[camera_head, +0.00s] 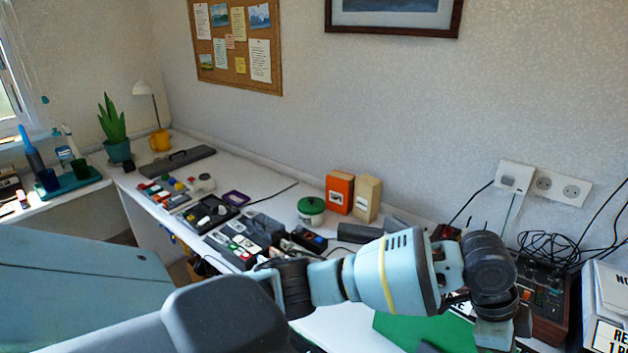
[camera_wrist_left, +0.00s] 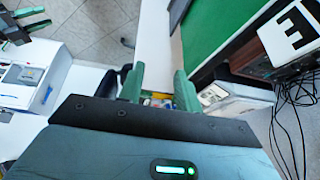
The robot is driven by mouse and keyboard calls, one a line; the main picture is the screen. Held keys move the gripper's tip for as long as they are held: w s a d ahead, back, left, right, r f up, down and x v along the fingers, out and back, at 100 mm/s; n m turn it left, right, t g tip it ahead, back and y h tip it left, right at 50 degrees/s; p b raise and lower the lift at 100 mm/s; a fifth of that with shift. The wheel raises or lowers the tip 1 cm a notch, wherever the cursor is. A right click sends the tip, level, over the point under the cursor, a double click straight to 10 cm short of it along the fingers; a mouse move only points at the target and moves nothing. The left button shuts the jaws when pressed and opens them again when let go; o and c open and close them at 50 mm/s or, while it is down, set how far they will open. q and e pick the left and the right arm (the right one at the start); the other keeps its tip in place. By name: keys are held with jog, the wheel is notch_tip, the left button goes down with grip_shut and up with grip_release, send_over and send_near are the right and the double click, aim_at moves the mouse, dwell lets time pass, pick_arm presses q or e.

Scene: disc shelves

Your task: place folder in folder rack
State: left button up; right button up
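My left gripper (camera_wrist_left: 158,88) shows in the left wrist view with its two green fingers apart and nothing held between them. It hangs by the desk's front edge. In the head view its arm's fingers are not clearly visible. What seems to be my right gripper (camera_wrist_left: 33,20) is at the upper left of the wrist view, dark with green fingers apart and empty. I cannot make out a folder or a folder rack for certain. A box-like unit holding papers (camera_wrist_left: 232,98) stands right of the left gripper, partly hidden.
A dark control box (camera_head: 545,290) with tangled black cables stands at right. A green-lidded pot (camera_head: 311,209), orange box (camera_head: 339,193) and tan box (camera_head: 367,198) stand along the wall.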

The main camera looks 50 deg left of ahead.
pick_arm(q)
jog(key=s+d+f+n+t+h, duration=0.1)
jog(key=s+f+n+t+h, duration=0.15)
jog(key=s+f+n, duration=0.35)
jog(key=s+f+n+t+h, duration=0.1)
jog(key=s+f+n+t, duration=0.2)
jog(key=f, duration=0.6)
jog(key=s+a+f+n+y, duration=0.1)
jog(key=s+a+f+y, duration=0.1)
jog(key=s+a+f, duration=0.2)
jog(key=s+a+f+n+t+y, duration=0.1)
jog(key=s+a+f, duration=0.3)
jog(key=s, duration=0.7)
jog(key=s+a+f+n+y, duration=0.2)
jog(key=s+a+f+y, duration=0.1)
jog(key=s+a, duration=0.4)
jog(key=shift+s+f, duration=0.25)
jog(key=shift+f, duration=0.55)
jog(key=shift+s+a+t+y, duration=0.1)
jog(key=shift+t+y, duration=0.15)
